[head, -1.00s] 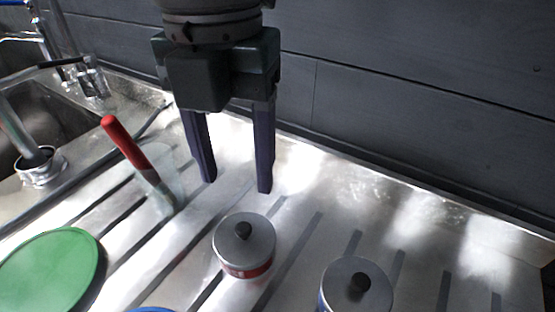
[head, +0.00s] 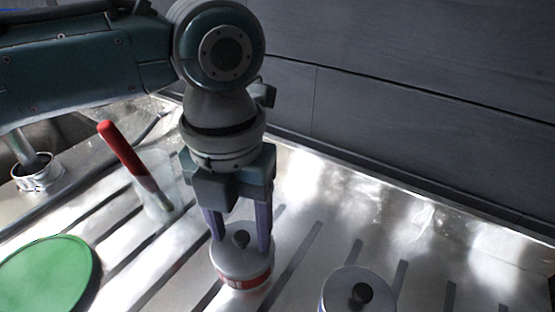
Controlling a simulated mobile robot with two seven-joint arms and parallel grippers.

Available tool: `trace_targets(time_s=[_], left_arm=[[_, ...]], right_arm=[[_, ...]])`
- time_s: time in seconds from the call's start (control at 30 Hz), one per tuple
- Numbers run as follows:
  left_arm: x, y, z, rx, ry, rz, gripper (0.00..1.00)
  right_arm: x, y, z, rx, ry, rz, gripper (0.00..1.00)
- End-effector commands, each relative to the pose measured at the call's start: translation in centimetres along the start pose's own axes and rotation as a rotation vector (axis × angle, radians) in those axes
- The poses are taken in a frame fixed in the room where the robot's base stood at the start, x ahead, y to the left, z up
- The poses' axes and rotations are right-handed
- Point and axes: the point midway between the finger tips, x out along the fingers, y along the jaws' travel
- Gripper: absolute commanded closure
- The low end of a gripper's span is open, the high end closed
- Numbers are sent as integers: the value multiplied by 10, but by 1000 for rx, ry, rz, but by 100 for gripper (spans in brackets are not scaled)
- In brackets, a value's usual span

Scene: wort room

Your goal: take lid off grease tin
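A small round tin with a red band (head: 250,281) stands on the metal drainboard, with a grey lid (head: 234,261) on it. Whether the fingertips touch the lid I cannot tell. A second tin with a blue band and a grey, black-knobbed lid (head: 343,285) stands to the right, cut by the bottom edge. Which tin holds grease I cannot read. My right gripper is not in view.
A clear glass (head: 158,204) holding a red-handled tool (head: 121,148) stands left of the gripper. A green round lid or plate (head: 48,273) lies at the lower left. The sink is behind my arm.

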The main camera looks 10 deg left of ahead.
Motion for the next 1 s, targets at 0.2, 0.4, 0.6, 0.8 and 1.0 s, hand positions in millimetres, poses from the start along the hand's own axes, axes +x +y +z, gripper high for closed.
trace_targets(time_s=[0.2,0.4,0.6,0.8,1.0], left_arm=[[0,0,0,0,0,0,65],[0,0,0,0,0,0,87],[0,0,0,0,0,0,100],[0,0,0,-1,0,0,100],[-1,0,0,-1,0,0,100]], right_arm=[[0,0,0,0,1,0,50],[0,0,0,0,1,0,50],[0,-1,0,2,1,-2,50],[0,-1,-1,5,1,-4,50],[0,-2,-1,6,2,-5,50]])
